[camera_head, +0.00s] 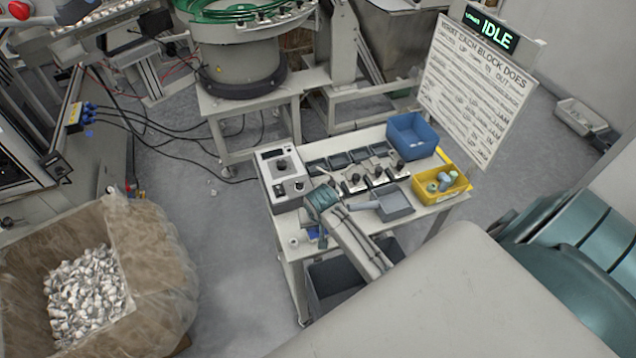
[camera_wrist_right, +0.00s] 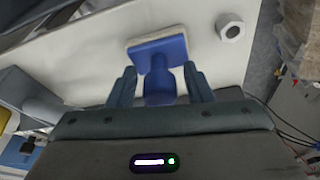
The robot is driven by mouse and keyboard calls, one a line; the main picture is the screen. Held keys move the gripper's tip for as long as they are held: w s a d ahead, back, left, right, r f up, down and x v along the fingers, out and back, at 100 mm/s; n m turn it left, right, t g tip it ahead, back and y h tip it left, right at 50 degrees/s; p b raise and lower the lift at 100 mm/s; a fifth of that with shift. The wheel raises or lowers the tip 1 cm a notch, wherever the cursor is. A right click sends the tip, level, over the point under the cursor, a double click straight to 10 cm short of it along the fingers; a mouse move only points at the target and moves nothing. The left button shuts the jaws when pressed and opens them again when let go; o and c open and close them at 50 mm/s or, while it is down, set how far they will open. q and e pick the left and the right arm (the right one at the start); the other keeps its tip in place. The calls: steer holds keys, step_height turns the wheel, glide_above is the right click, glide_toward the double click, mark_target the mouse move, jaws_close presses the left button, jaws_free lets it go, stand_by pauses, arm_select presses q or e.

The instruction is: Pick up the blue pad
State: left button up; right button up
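The blue pad (camera_wrist_right: 158,55) lies on the light table top in the right wrist view. It has a flat blue head with a pale edge and a blue handle pointing toward my gripper. In the head view only a small part of the blue pad (camera_head: 322,241) shows beside my right gripper (camera_head: 319,222). In the wrist view, my right gripper (camera_wrist_right: 159,72) is open, with one finger on each side of the handle and gaps between. Nothing is clamped. My left gripper is not in view.
A white hex nut (camera_wrist_right: 230,31) lies right of the pad in the wrist view. A control box (camera_head: 285,178), a grey scoop-like tray (camera_head: 396,206), a blue bin (camera_head: 412,135) and a yellow bin (camera_head: 430,196) stand on the table. A sign reads IDLE.

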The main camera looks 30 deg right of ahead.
steer(key=c, duration=0.9)
steer(key=shift+r, duration=0.2)
steer(key=shift+r+b, duration=0.55)
steer(key=shift+b+v, duration=0.7)
steer(key=shift+v, duration=0.25)
steer(key=s+a+r+b, duration=0.1)
steer(key=s+a+b, duration=0.3)
steer(key=s+a, duration=0.5)
steer(key=shift+s+r+b, duration=0.4)
steer(key=shift+s, duration=1.35)
steer(key=shift+a, duration=0.1)
